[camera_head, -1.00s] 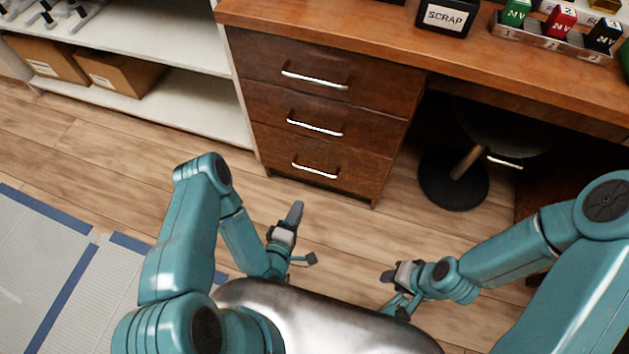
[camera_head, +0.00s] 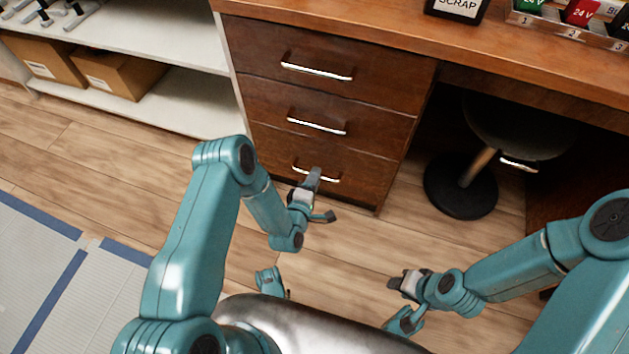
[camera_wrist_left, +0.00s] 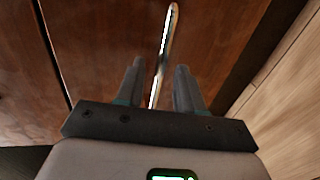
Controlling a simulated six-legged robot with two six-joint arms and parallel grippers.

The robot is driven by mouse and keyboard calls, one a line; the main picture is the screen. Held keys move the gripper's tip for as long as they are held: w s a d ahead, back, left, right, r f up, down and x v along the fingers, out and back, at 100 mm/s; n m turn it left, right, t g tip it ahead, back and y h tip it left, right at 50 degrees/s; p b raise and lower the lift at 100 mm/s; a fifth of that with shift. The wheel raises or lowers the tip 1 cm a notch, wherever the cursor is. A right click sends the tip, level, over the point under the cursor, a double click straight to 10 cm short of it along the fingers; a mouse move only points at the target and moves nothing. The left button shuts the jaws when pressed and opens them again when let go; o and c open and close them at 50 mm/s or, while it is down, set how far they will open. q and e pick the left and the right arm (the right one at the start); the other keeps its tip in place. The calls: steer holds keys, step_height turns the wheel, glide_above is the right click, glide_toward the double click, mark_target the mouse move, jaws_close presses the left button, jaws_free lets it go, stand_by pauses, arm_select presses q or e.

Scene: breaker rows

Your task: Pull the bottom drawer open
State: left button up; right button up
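The bottom drawer (camera_head: 274,162) is the lowest of three brown wooden drawers, and its front looks flush with the cabinet. Its silver bar handle (camera_head: 328,178) is partly hidden by my left gripper (camera_head: 313,182) in the head view. In the left wrist view the handle (camera_wrist_left: 168,40) runs down between the two fingers of my left gripper (camera_wrist_left: 157,85). The fingers are apart with a gap on each side of the handle. My right gripper (camera_head: 398,283) is above the floor, away from the drawers; its fingers are too small to read.
The middle drawer (camera_head: 270,108) and top drawer (camera_head: 265,55) are above, both shut. A stool (camera_head: 462,190) stands under the desk at the right. A white shelf (camera_head: 180,115) with cardboard boxes (camera_head: 120,75) is at the left. Wooden floor (camera_head: 340,255) lies open in front.

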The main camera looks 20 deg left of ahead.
arm_select(q)
steer(key=shift+w, duration=0.4)
arm_select(e)
steer(key=shift+w+f, duration=0.15)
arm_select(q)
jaws_close()
steer(key=shift+s, duration=0.15)
